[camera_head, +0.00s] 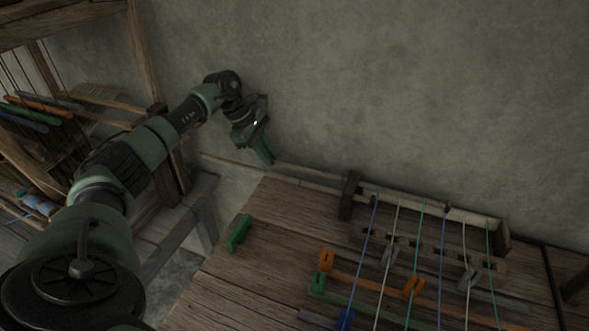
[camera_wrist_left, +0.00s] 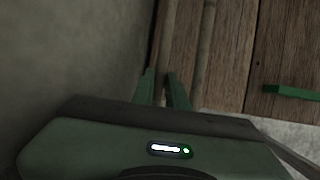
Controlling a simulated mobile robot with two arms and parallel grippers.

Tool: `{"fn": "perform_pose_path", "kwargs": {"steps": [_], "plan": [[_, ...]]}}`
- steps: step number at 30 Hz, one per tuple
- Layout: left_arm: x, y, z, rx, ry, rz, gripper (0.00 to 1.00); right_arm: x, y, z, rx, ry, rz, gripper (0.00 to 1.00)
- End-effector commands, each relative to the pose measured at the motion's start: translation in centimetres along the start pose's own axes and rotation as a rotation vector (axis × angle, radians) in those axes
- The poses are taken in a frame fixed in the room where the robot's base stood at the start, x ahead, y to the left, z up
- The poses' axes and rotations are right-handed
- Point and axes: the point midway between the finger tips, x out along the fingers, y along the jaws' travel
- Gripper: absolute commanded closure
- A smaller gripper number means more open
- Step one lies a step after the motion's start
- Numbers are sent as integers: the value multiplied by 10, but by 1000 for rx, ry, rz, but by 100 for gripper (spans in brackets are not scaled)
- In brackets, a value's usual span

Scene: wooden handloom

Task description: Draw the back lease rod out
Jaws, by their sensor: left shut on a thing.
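The back lease rod (camera_head: 312,172) is a thin wooden rod close to the wall, reaching left past the table edge. It also shows in the left wrist view (camera_wrist_left: 164,42), running in between the fingers. My left gripper (camera_head: 267,160) points down and is shut on this rod, left of the post; its fingers show in the left wrist view (camera_wrist_left: 160,88). A second, parallel rod (camera_head: 310,185) lies just in front of it, outside the fingers (camera_wrist_left: 204,45). Coloured warp threads (camera_head: 422,225) cross the rods' right-hand part. My right gripper is not in view.
A dark wooden post (camera_head: 349,195) stands at the left of the threaded part, another (camera_head: 503,237) at its right. A green block (camera_head: 240,232) lies on bare table boards (camera_head: 225,285). The wall (camera_head: 400,90) is close behind. A loom frame (camera_head: 148,60) stands at left.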

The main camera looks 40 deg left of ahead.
Motion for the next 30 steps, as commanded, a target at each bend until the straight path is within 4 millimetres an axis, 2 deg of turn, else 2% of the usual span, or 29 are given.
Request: {"fn": "perform_pose_path", "kwargs": {"steps": [1,3,9,22,23,24,25,30], "plan": [[-3,1,-11,-4,1,6,100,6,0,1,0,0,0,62],[-8,1,-22,-3,0,4,100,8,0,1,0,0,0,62],[-18,1,-40,-1,0,4,100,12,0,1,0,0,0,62],[-20,1,-44,0,0,3,100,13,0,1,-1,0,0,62],[-20,1,-44,0,0,3,80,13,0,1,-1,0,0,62],[-20,1,-44,0,0,3,69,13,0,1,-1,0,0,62],[-20,1,-44,0,0,2,64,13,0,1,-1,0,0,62],[-19,1,-44,0,1,1,64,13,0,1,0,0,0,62]]}}
